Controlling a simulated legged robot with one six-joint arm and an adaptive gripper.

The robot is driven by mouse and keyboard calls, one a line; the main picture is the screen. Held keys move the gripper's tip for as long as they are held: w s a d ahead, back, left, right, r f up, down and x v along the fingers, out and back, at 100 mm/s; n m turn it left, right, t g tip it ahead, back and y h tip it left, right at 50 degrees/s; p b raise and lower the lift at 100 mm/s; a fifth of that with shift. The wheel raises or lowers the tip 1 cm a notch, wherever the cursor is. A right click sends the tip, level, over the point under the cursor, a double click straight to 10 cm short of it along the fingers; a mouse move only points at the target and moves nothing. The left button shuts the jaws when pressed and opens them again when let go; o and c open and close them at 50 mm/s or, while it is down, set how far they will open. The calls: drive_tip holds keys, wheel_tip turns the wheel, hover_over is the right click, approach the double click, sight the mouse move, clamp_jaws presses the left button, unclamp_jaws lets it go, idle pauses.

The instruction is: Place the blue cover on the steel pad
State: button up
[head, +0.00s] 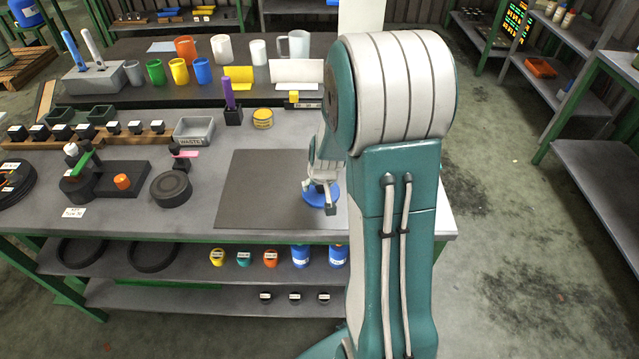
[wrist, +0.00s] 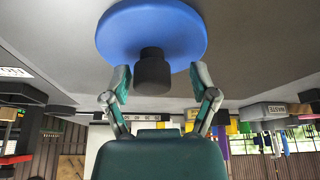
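The blue cover (head: 314,197) is a round blue disc with a black knob. In the head view it appears to lie flat on the right part of a dark grey square pad (head: 252,195), which looks like the steel pad. The blue cover fills the upper part of the wrist view (wrist: 150,25). My gripper (head: 321,189) is over the cover, and its fingers also show in the wrist view (wrist: 160,77). The fingers stand on either side of the knob. A gap shows at the right finger; the left is close to the knob, contact unclear. My arm hides the pad's right side.
A round dark block (head: 171,188) and a black fixture with a green handle (head: 90,175) stand left of the pad. A waste tray (head: 194,130) and a yellow tin (head: 263,118) are behind. Cups line the raised back shelf. The pad's left half is clear.

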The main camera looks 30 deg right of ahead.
drive_tip(key=shift+d, duration=0.1)
drive_tip(key=shift+s+d+r, duration=0.1)
drive_tip(key=shift+d+r, duration=0.05)
drive_tip(key=shift+r, duration=0.35)
drive_tip(key=v, duration=1.1)
drive_tip(key=s+a+r+n, duration=0.2)
drive_tip(key=s+a+r, duration=0.3)
drive_tip(key=s+a, duration=0.2)
drive_tip(key=s+a+r+n+t+y, duration=0.1)
drive_tip(key=s+a+r, duration=0.5)
drive_tip(key=s+a, duration=0.2)
drive_tip(key=shift+s+a+n, duration=0.35)
drive_tip(key=shift+a+n, duration=0.05)
drive_tip(key=shift+a, duration=0.65)
